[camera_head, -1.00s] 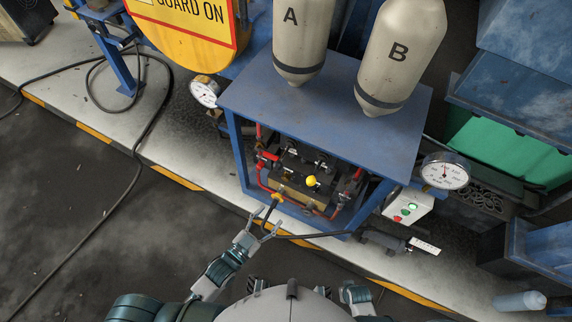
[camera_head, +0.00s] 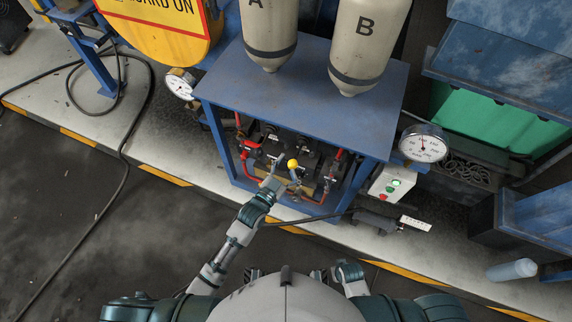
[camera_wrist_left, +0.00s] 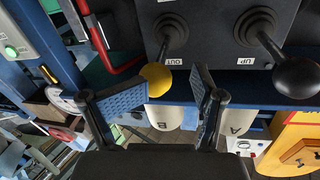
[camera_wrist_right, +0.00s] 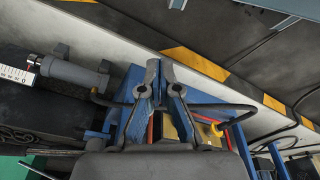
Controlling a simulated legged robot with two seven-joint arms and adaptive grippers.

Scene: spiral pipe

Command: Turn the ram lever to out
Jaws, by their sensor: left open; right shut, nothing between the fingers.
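The ram lever shows as a yellow knob (camera_head: 293,165) on the valve block inside the blue frame. In the left wrist view the yellow knob (camera_wrist_left: 156,79) sits on a dark stem beside the OUT label (camera_wrist_left: 174,61). My left gripper (camera_head: 279,180) is open close to the knob in the head view. In the left wrist view its fingertips (camera_wrist_left: 172,78) spread apart, with the knob near the left-hand finger; contact cannot be told. My right gripper (camera_wrist_right: 161,66) is shut and empty in the right wrist view, away from the lever.
A second lever with a black knob (camera_wrist_left: 297,75) stands beside the UP label (camera_wrist_left: 246,61). Red pipes (camera_head: 248,155) and blue frame posts (camera_head: 360,190) border the valve block. Tanks A (camera_head: 268,35) and B (camera_head: 368,45) stand above. A black hose (camera_head: 320,217) crosses the front.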

